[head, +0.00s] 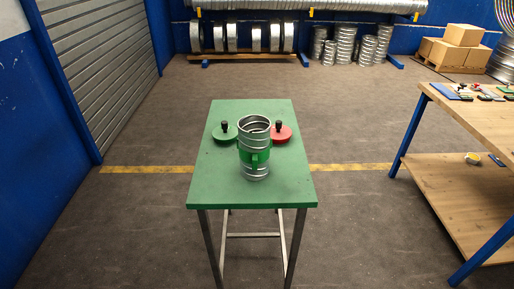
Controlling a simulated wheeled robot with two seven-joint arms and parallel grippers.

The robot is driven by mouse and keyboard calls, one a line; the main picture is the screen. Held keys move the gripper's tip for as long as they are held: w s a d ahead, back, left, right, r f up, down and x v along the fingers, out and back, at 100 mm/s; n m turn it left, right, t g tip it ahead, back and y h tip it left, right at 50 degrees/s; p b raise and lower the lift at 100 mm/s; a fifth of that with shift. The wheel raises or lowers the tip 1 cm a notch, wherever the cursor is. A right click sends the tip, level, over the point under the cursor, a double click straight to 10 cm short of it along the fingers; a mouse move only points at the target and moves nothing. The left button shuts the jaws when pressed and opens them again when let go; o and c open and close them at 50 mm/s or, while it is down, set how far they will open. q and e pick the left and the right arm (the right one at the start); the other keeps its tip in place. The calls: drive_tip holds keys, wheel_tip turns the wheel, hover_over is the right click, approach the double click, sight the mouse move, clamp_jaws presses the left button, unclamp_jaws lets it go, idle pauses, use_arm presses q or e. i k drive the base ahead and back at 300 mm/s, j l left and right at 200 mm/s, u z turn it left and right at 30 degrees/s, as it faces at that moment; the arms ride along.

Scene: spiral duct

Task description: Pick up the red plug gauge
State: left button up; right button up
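The red plug gauge (283,134) is a red disc with a black knob on top. It sits on the green table (215,185), to the right of and a little behind a spiral duct piece (256,172). The duct stands upright and hides part of the red disc's left side. A green plug gauge (224,133) with a black knob sits on the same table, left of the duct. Neither of my grippers shows in the head view.
A wooden workbench (450,120) with small tools stands at the right. Cardboard boxes (455,45) and metal duct pieces (345,45) stand along the back wall. A roller shutter (100,60) is at the left. The floor around the green table is clear.

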sight(281, 134)
drive_tip(key=i+l+u, duration=0.1)
drive_tip(key=u, duration=0.4)
drive_tip(key=i+l+u, duration=0.1)
drive_tip(key=l+u, duration=0.2)
drive_tip(key=u, duration=0.15)
drive_tip(key=l+u, duration=0.2)
drive_tip(key=u, duration=0.3)
drive_tip(key=l+u, duration=0.25)
drive_tip(key=u, duration=0.25)
drive_tip(key=i+l, duration=0.05)
